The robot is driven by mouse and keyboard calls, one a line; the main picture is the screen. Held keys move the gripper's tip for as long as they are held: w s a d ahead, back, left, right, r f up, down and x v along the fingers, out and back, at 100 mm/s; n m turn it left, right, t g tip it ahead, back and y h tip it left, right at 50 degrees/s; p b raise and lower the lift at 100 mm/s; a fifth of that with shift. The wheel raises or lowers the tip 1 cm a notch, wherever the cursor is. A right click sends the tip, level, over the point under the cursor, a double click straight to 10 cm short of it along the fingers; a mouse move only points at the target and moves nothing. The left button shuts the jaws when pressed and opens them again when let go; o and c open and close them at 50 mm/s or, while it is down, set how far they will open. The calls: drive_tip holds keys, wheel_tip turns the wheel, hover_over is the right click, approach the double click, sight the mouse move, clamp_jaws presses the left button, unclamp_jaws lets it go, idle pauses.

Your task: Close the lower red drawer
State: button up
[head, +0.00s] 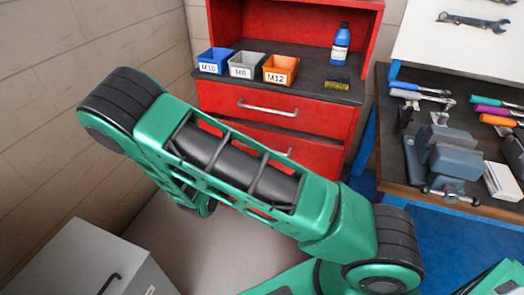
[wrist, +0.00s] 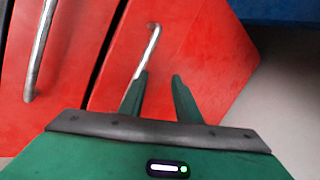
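The red cabinet's lower drawer (head: 318,156) is partly hidden behind my green arm in the head view. In the wrist view its red face (wrist: 215,60) fills the middle, with a silver bar handle (wrist: 149,52). A dark gap runs between it and the upper drawer (wrist: 65,65); I cannot tell exactly how far out it stands. My gripper (wrist: 160,85) is open, its two dark green fingers apart and empty in front of the lower drawer's face. The left fingertip is close to the handle's near end; contact is unclear. My gripper is hidden in the head view.
The upper drawer (head: 250,112) looks shut. Blue, grey and orange bins (head: 281,69) and a blue bottle (head: 340,45) stand on the cabinet's dark top. A workbench with a vise (head: 450,155) is at right; a grey cabinet (head: 85,265) is at lower left.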

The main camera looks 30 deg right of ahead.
drive_tip(key=w+d+t, duration=0.1)
drive_tip(key=w, duration=0.1)
drive_tip(key=w+d+m+t, duration=0.1)
drive_tip(key=w+d, duration=0.1)
drive_tip(key=w, duration=0.1)
drive_tip(key=w+d+m+t, duration=0.1)
drive_tip(key=w+t, duration=0.1)
drive_tip(key=shift+w+d+f, duration=0.1)
drive_tip(key=shift+w+d, duration=0.1)
drive_tip(key=shift+d, duration=0.1)
idle(0.5)
clamp_jaws()
